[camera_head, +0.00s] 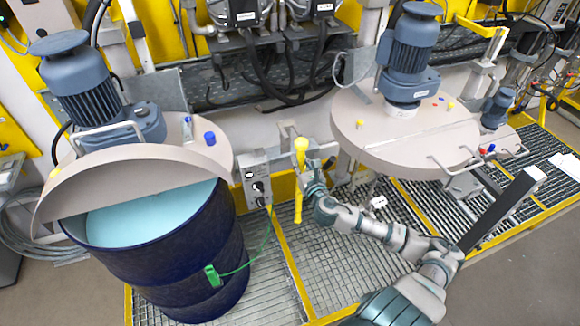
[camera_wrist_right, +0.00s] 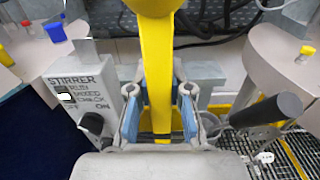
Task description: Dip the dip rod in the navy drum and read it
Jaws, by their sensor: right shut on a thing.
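The dip rod (camera_head: 301,158) is yellow with a rounded top and stands near upright between the two drum stations. My right gripper (camera_head: 306,180) is shut on it, and the rod passes between the blue-padded fingers in the wrist view (camera_wrist_right: 157,85). The navy drum (camera_head: 175,265) stands at the left, with light blue liquid (camera_head: 150,212) showing in its open front half. The rod is to the right of the drum, outside its rim. Any markings on the rod are too small to tell. My left gripper is not in view.
A beige lid (camera_head: 130,180) with a blue-grey motor (camera_head: 85,90) covers the drum's rear part. A grey stirrer control box (camera_head: 256,178) stands between drum and rod. A green clamp (camera_head: 213,276) with cable hangs on the drum. Another lid (camera_head: 400,135) with motor is at right.

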